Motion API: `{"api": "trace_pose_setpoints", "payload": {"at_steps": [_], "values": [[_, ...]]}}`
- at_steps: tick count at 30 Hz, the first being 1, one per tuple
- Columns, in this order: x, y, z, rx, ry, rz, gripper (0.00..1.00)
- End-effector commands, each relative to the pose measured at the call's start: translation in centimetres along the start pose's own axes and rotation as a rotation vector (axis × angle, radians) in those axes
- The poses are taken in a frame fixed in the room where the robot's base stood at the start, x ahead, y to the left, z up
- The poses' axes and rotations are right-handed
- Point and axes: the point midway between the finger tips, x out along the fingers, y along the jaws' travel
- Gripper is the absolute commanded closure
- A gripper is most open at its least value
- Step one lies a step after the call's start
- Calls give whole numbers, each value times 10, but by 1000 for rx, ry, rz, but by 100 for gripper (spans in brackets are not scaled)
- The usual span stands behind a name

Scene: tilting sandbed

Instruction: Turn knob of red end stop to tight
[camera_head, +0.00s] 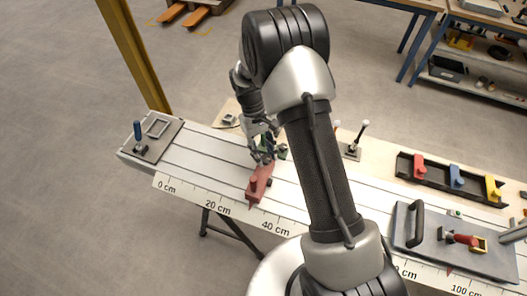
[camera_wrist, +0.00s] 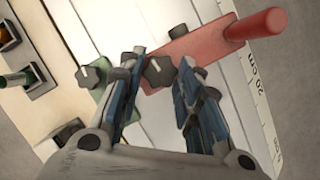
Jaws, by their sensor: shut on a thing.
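The red end stop (camera_head: 257,188) lies across the grooved bed, near the front scale between the 20 cm and 40 cm marks. In the wrist view the red end stop (camera_wrist: 214,42) shows as a flat bar with a red cylinder at its right end. Its dark grey star knob (camera_wrist: 159,71) has a pale pointer mark and sits at the bar's left end. My gripper (camera_wrist: 158,72) has its two fingers on either side of this knob and is shut on it. In the head view my gripper (camera_head: 262,160) is at the bar's far end, and the knob is hidden.
A green part with a similar star knob (camera_wrist: 92,73) lies close left of my fingers. A second dark knob (camera_wrist: 178,33) shows at the bar's upper edge. A black rack (camera_head: 438,181) of coloured blocks and a handled grey plate (camera_head: 430,252) are at right.

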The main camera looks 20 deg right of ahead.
Motion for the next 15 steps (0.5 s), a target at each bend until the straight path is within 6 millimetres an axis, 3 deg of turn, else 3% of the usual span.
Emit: {"api": "trace_pose_setpoints", "payload": {"at_steps": [15], "values": [[1,2,1,243,-2,-101,92]]}}
